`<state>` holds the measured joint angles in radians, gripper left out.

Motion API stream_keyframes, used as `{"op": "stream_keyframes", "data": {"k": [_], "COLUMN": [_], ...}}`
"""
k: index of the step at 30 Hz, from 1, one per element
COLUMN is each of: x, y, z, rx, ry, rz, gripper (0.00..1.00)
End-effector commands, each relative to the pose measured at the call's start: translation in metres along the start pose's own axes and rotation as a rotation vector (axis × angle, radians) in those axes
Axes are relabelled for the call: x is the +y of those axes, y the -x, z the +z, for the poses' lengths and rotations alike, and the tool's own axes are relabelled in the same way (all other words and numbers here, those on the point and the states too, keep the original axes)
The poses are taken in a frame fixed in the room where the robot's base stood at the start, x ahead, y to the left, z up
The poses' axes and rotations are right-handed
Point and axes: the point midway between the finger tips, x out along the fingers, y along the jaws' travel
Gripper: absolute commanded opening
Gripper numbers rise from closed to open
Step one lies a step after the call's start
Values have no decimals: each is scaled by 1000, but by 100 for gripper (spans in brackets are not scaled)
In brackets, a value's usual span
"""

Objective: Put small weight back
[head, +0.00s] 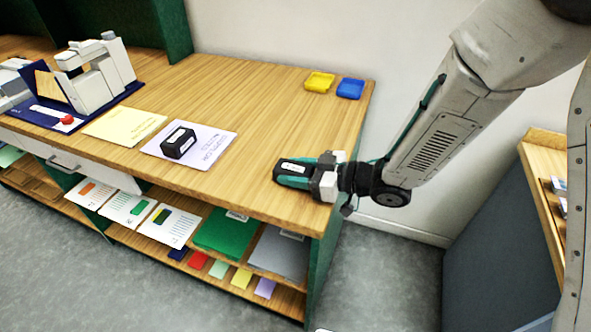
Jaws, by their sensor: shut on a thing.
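A small black weight with a white label (291,167) is between the fingers of my gripper (284,175), above the front right part of the wooden tabletop. The gripper is shut on it, and the teal fingers hide part of it. I cannot tell whether the weight touches the tabletop. A larger black block with a white label (180,144) sits on a pale purple printed card (217,142) to the left of my gripper.
A yellow card (124,125) and a white device on a navy mat (92,80) are farther left. Shelves below hold cards and colored sheets. The middle tabletop is clear.

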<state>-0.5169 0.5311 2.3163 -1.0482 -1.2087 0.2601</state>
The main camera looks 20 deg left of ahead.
Motion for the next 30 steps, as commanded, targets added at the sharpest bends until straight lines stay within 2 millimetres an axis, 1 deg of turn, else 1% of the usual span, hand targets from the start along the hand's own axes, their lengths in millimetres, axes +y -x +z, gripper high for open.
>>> {"op": "stream_keyframes", "data": {"k": [5,8,9,11,12,19,22,26,30], "x": [0,0,0,0,0,0,0,2,2], "y": [0,0,-1,0,0,0,1,19,50], "z": [-1,1,2,2,2,1,-2,-2,-1], "rx": [2,2,0,0,0,1,1,1,1], "ry": [2,1,0,1,1,1,2,1,1], "rz": [0,0,0,0,0,0,1,4,5], "gripper": [6,6,48,65,67,67,67,67,67]}}
